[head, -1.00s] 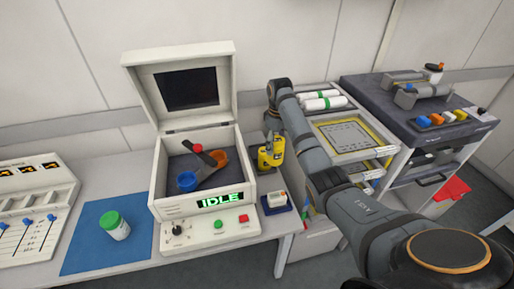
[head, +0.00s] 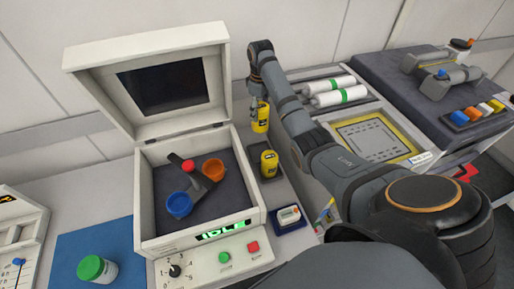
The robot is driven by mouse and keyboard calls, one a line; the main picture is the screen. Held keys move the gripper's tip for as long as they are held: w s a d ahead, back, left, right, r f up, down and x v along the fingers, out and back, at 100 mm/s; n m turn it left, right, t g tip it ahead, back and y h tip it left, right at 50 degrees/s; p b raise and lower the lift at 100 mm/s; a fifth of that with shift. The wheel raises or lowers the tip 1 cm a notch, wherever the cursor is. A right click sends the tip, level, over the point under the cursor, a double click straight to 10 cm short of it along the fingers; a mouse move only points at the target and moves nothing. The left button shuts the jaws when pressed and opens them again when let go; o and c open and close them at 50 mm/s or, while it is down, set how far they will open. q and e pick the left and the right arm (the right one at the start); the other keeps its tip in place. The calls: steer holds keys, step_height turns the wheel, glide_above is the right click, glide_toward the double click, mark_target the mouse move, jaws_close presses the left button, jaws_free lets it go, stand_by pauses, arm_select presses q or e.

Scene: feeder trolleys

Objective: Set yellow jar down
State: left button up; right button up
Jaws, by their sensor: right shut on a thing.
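My right gripper (head: 257,102) points down behind the right side of the white box machine and is shut on a yellow jar (head: 261,118). The jar is upright or nearly so; I cannot tell whether its base touches the surface below. A second yellow jar (head: 269,164) with a dark label stands nearer, on a dark strip (head: 283,190) beside the machine. The two jars appear apart. My left gripper is not in view.
The open-lidded machine (head: 250,207) holds a blue cup (head: 179,205) and an orange cup (head: 213,169). A small device on a blue base (head: 289,226) sits in front of the near jar. Right are white cylinders (head: 338,95) and a yellow-framed panel (head: 375,138).

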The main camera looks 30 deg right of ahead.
mark_target(262, 122)
steer(key=f+b, duration=0.1)
steer(key=s+f+b, duration=0.1)
steer(key=f, duration=0.1)
steer(key=f+b, duration=0.1)
steer(key=shift+s+a+f, duration=0.1)
steer(key=shift+s+f, duration=0.15)
steer(key=shift+f, duration=0.05)
steer(key=shift+w+f, duration=0.1)
steer(key=shift+f, duration=0.1)
steer(key=shift+w+f, duration=0.25)
steer(key=shift+f, duration=0.1)
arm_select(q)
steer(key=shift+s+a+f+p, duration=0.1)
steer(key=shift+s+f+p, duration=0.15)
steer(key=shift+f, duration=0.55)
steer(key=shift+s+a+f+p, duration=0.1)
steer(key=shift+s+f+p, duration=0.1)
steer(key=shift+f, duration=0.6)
arm_select(e)
steer(key=shift+f, duration=4.75)
steer(key=shift+s+f, duration=0.1)
steer(key=o, duration=1.7)
